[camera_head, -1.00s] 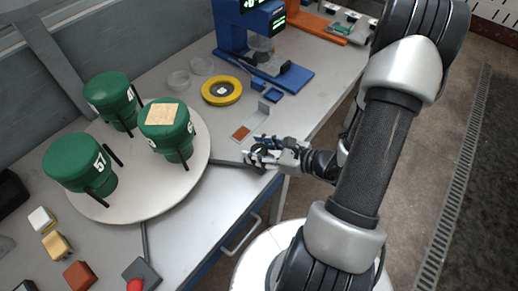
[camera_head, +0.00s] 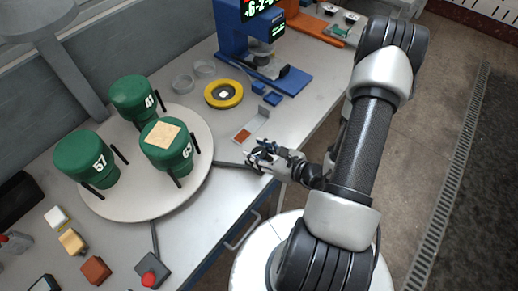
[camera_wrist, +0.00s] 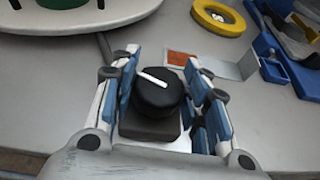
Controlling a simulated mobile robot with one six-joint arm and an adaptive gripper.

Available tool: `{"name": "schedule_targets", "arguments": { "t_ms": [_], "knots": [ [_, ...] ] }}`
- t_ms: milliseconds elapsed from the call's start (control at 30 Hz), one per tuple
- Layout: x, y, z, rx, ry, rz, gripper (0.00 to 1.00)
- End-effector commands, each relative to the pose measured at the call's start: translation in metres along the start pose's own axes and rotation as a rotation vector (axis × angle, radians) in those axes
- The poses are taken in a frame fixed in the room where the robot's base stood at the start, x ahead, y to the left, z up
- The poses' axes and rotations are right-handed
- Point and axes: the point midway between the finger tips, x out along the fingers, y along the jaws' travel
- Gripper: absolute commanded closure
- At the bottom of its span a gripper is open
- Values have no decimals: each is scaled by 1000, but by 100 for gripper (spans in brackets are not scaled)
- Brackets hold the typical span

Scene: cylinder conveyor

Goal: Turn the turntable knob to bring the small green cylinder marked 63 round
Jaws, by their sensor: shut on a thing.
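The green cylinder marked 63 (camera_head: 165,146) has a tan square patch on top and stands at the right part of the round pale turntable (camera_head: 140,205). The green cylinder marked 41 (camera_head: 132,98) stands behind it, and the one marked 57 (camera_head: 84,160) stands to the left. My gripper (camera_head: 262,155) is right of the turntable at the table edge. In the wrist view my gripper (camera_wrist: 160,98) is shut around the black knob (camera_wrist: 152,97), which has a white pointer line. The knob is mostly hidden by my fingers in the head view.
A red button box (camera_head: 152,271) and several small coloured blocks lie in front of the turntable. A yellow ring (camera_head: 238,96), a blue device (camera_head: 232,38) and a small metal bracket (camera_head: 258,125) stand behind my gripper. Dark upright pins stand on the turntable.

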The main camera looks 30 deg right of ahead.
Motion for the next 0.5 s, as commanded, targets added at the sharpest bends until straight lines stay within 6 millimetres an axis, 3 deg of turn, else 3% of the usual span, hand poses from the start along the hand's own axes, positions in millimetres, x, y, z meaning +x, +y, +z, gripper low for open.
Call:
{"name": "schedule_targets", "arguments": {
  "t_ms": [500],
  "knots": [
    [-1, 0, 1, 25, 0, -67, 82]
  ]
}}
